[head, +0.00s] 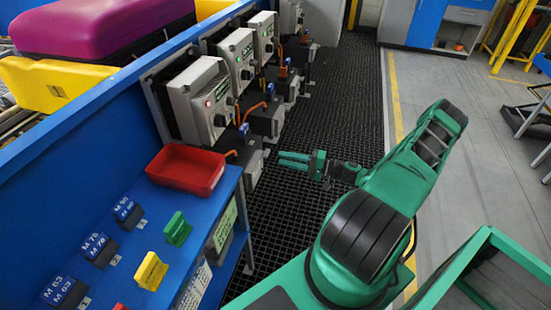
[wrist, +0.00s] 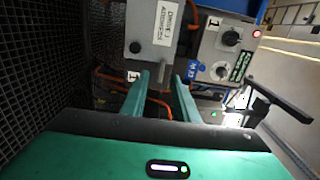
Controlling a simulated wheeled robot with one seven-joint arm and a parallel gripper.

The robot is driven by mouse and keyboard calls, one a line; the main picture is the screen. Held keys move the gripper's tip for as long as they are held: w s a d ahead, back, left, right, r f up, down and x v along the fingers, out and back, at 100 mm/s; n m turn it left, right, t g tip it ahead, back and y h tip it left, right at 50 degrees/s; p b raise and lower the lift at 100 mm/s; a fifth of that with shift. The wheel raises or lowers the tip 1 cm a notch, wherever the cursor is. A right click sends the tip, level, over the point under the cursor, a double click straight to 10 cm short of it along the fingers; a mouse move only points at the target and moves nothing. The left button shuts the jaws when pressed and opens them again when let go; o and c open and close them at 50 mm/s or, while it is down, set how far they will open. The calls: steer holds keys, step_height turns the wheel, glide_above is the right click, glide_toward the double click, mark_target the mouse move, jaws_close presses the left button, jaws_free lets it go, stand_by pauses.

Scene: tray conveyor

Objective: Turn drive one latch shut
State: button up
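My gripper (head: 281,159) reaches left in the head view, toward the grey drive boxes beside the conveyor. In the wrist view its two green fingers (wrist: 161,76) are apart, with nothing held between them. A grey box (wrist: 128,22) with a white label that seems to read "drive 1" is just beyond the fingertips. The nearest drive box (head: 247,152) is left of my gripper in the head view.
A control box (wrist: 222,50) marked 1, with a rotary switch and a lit red lamp, is on the right. Orange cables (wrist: 112,84) run close to the fingers. A red tray (head: 187,168) sits on the blue shelf (head: 150,205). The black grated floor is clear.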

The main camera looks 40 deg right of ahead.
steer(key=shift+v, duration=2.6)
steer(key=shift+a, duration=0.1)
steer(key=s+a+r+n+g+h, duration=0.1)
steer(key=s+a+r+g+h, duration=0.2)
steer(key=s+r, duration=0.6)
steer(key=s+a+r+n+g+h, duration=0.1)
steer(key=s+a+r+g+h, duration=0.3)
steer(key=s+r, duration=0.4)
steer(key=s+a+r+n+g+h, duration=0.1)
steer(key=s+a+r+g+h, duration=0.2)
steer(key=r, duration=1.2)
steer(key=s+a+g, duration=0.2)
steer(key=s+g, duration=0.2)
steer(key=s, duration=0.2)
steer(key=shift+s+r+n+h, duration=0.25)
steer(key=shift+s+n+h, duration=0.1)
steer(key=shift+n+h, duration=0.05)
